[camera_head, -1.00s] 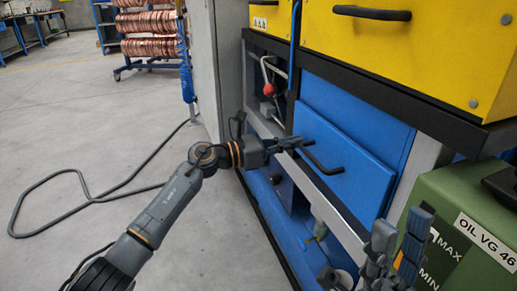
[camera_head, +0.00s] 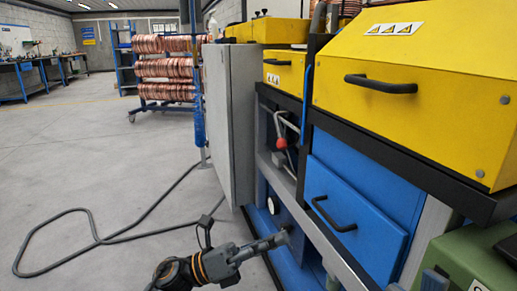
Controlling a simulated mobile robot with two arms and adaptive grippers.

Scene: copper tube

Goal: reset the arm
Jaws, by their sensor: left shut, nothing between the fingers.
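My left arm comes in at the bottom centre, with orange rings at its wrist. My left gripper (camera_head: 278,240) is shut and empty, pointing right in front of the lower part of the machine. It is below and left of the black handle of the blue drawer front (camera_head: 352,225), with a visible gap between them in the picture.
The machine with yellow covers (camera_head: 420,85) fills the right side. A red-knobbed lever (camera_head: 281,142) sits in its opening. A grey panel (camera_head: 231,110) stands at its left end. A black cable (camera_head: 100,240) lies on the open floor at left. Copper coils (camera_head: 165,67) hang behind.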

